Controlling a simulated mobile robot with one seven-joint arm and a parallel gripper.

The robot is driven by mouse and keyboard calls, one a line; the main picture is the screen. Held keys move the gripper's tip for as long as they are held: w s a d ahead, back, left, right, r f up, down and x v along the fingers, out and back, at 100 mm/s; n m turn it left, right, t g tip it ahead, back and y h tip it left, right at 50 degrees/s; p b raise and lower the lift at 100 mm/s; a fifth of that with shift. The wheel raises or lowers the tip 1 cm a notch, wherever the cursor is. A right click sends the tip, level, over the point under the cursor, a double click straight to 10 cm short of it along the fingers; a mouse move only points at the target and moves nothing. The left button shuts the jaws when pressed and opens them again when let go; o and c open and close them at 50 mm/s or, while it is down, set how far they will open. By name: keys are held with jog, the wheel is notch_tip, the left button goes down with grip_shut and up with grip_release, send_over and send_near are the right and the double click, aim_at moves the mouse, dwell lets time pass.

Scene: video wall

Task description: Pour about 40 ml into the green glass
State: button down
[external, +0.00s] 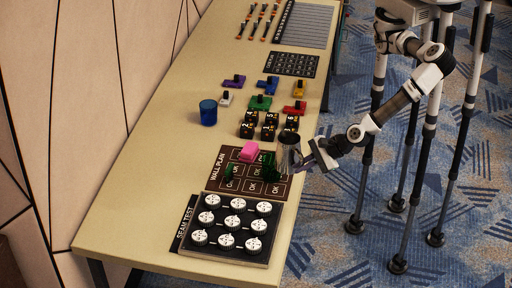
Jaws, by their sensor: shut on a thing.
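A dark green glass (268,166) stands on the board just left of the gripper, close to the held vessel. Whether they touch cannot be told. A second dark green thing (231,173) is further left on the board, too dark to make out clearly.
The table's left side is clear.

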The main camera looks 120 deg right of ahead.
aim_at(289, 134)
notch_tip(289, 134, down, 12)
jog(key=shift+d, duration=0.15)
dwell(0.4)
jog(key=shift+w+r, duration=0.1)
jog(key=shift+r, duration=0.15)
jog(key=d+r+m+y, duration=0.1)
jog(key=d+r, duration=0.1)
jog(key=r, duration=0.2)
jog(key=d+r+m+y, duration=0.1)
jog(key=r+y, duration=0.1)
jog(key=r, duration=0.2)
jog(key=d+r+m+y, duration=0.1)
jog(key=d+r+y, duration=0.1)
jog(key=r, duration=0.2)
jog(key=shift+s+d, duration=0.3)
jog(key=shift+s, duration=0.1)
jog(key=shift+d+r+m+t+y+b, duration=0.3)
jog(key=shift+d+r+m+y+b, duration=0.3)
jog(key=shift+y, duration=0.3)
jog(key=shift+s+d+y+b, duration=0.1)
jog(key=shift+d+y+b, duration=0.05)
jog(key=shift+y+b, duration=0.2)
jog(key=shift+s+d+r+m+t+y+b, duration=0.1)
jog(key=shift+d+r+m+t+y+b, duration=0.1)
jog(key=shift+d+m+y+b, duration=0.75)
jog(key=shift+s+d+r+m+t+y+b, duration=0.2)
jog(key=shift+d+y+b, duration=0.35)
jog(key=shift+b, duration=0.75)
jog(key=shift+w+d+r, duration=0.15)
jog(key=shift+r, duration=0.05)
